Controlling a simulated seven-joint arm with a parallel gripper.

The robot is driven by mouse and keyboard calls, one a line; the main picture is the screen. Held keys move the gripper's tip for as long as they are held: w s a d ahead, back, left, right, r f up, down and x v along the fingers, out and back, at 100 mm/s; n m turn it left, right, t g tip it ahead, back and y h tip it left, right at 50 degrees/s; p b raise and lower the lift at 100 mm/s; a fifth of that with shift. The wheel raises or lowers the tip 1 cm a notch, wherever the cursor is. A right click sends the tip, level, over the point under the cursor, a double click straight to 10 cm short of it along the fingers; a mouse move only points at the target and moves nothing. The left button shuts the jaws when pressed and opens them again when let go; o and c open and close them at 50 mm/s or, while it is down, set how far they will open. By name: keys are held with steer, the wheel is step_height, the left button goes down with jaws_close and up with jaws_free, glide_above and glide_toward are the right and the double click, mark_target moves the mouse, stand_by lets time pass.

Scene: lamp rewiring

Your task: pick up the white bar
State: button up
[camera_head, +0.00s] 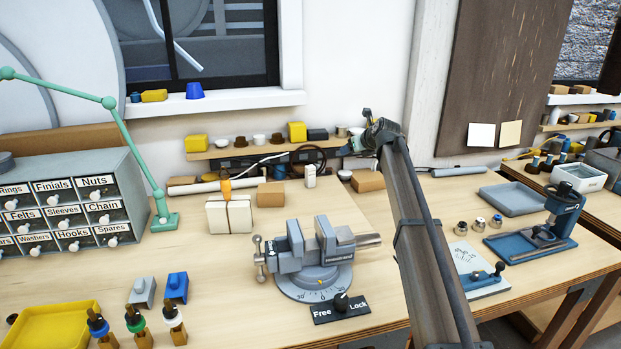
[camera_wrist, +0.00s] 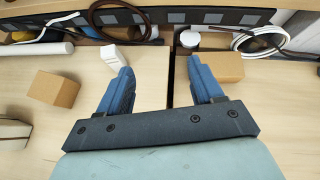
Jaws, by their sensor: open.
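A small white bar (camera_head: 310,176) stands near the back of the bench, right of a cardboard box; it also shows in the wrist view (camera_wrist: 113,58), just beyond and beside my left fingertip. My gripper (camera_wrist: 158,72) is open, with two blue fingers apart and nothing between them but bench top and a dark seam. In the head view my gripper (camera_head: 358,146) is small, at the far end of my arm, right of and above the white bar. A longer white roll (camera_head: 205,186) lies to the left; it also shows at the wrist view's left edge (camera_wrist: 36,49).
Cardboard boxes stand left (camera_head: 270,194) and right (camera_head: 367,181) of the bar. A white round lid (camera_wrist: 190,40) and coiled cable (camera_wrist: 260,42) lie behind. A grey vise (camera_head: 315,250) and two cream blocks (camera_head: 228,214) stand nearer the front. A shelf (camera_head: 260,149) runs along the wall.

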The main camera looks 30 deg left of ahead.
steer(key=g+h, duration=0.1)
steer(key=g, duration=0.1)
glide_toward(312, 170)
steer(key=x, duration=1.2)
steer(key=shift+a, duration=0.1)
steer(key=shift+r, duration=0.1)
steer(key=shift+c, duration=0.3)
steer(key=c, duration=1.1)
